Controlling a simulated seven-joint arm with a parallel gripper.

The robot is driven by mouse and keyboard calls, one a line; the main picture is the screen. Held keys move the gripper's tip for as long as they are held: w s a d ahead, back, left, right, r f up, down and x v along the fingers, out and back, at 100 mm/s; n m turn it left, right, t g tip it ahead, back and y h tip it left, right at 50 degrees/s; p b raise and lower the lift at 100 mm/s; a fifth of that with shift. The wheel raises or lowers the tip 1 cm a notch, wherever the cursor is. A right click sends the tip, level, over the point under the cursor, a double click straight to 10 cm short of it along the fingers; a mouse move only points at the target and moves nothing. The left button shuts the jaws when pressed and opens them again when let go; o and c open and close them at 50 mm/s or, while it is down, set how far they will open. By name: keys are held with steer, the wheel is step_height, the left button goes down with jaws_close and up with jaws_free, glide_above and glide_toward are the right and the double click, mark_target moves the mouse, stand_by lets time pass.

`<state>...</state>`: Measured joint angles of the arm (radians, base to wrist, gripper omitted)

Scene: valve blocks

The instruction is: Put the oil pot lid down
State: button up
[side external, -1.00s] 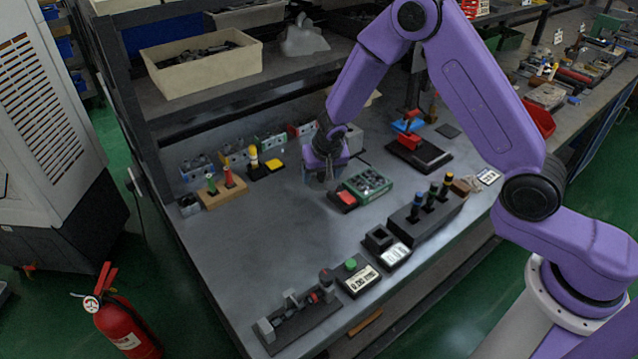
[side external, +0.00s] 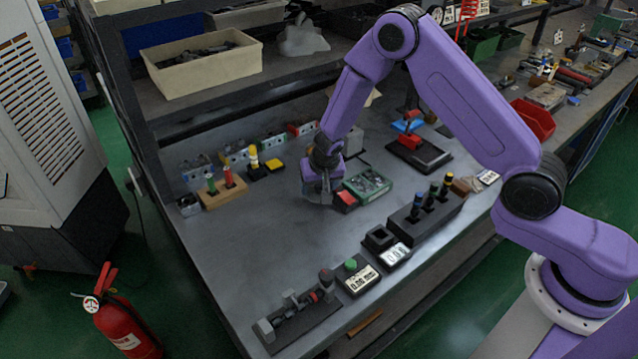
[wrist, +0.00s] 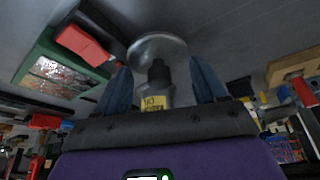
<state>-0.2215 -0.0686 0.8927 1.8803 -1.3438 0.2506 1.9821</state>
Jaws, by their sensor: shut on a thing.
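My gripper (side external: 318,194) is low over the middle of the bench, just left of the green tray, in the side view. In the wrist view my gripper (wrist: 160,72) has its two dark blue fingers on either side of the oil pot lid (wrist: 158,76), and is shut on it. Between the fingers I see a narrow black part, a grey part with a yellow label (wrist: 153,103) nearest the palm, and a pale round disc (wrist: 143,48) beyond. I cannot tell whether the disc belongs to the lid or touches the bench. The fingers hide most of this in the side view.
The green tray (side external: 366,187) with a red block (side external: 346,198) is close on the right. A wooden stand (side external: 222,194) with coloured pegs is at the left. A black peg block (side external: 425,215) and a black square holder (side external: 380,238) are nearer the front. Bare bench (side external: 265,240) lies front-left.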

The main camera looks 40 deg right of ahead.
steer(key=shift+f, duration=0.15)
steer(key=o, duration=1)
steer(key=shift+r, duration=0.45)
steer(key=shift+v, duration=5.85)
steer(key=shift+s, duration=0.15)
